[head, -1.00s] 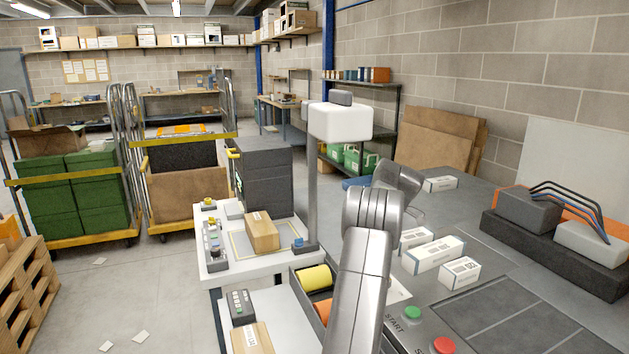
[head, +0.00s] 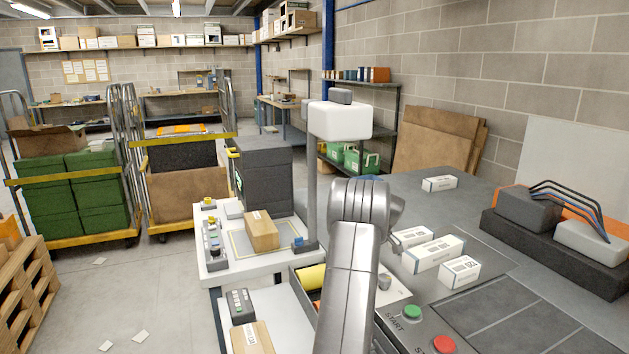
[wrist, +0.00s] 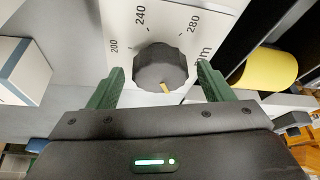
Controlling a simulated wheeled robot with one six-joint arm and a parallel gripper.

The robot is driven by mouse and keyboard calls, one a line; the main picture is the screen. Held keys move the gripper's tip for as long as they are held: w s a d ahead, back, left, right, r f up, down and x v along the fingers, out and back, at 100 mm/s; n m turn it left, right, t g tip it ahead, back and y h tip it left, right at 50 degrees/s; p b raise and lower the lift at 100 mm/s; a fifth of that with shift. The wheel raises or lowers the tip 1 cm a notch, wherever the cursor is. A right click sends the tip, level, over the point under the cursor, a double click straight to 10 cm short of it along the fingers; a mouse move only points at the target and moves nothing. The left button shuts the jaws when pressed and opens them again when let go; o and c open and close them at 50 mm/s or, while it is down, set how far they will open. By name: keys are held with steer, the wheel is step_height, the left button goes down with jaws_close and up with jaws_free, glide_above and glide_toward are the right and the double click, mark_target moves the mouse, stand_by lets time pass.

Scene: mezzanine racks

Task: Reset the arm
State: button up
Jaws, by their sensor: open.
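My arm (head: 350,250) rises from the bottom middle of the head view, and its end is turned away, so my gripper is hidden there. In the wrist view my gripper (wrist: 160,70) is open, with its two green fingers apart and nothing held. A dark round knob (wrist: 160,66) on a white dial plate with printed numbers shows between the fingertips, with gaps at both sides. I cannot tell how far the fingers are above it. The knob also shows in the head view (head: 384,282), just right of my arm.
White boxes (head: 433,253) lie on the grey bench right of my arm, near a green start button (head: 412,312) and a red button (head: 444,344). A brown box (head: 261,231) stands on the white table to the left. A yellow roll (wrist: 262,70) shows right of the fingers.

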steer(key=m+t+h, duration=0.1)
steer(key=m, duration=0.3)
steer(key=shift+a, duration=0.15)
steer(key=shift+s+a+m+h+p, duration=0.15)
steer(key=shift+m+h, duration=0.35)
steer(key=shift+m, duration=0.5)
steer(key=shift+w+d+m+h+p, duration=0.1)
steer(key=shift+m+h+p, duration=0.3)
steer(key=shift+m, duration=0.6)
steer(key=shift+a+m+g+h+b, duration=0.2)
steer(key=shift+m+h, duration=0.35)
steer(key=shift+m, duration=0.8)
steer(key=shift+m+g+h+b, duration=0.1)
steer(key=shift+m+h+b, duration=0.3)
steer(key=shift+m, duration=0.95)
steer(key=shift+m+h, duration=0.35)
steer(key=shift+m, duration=0.45)
steer(key=shift+r, duration=0.15)
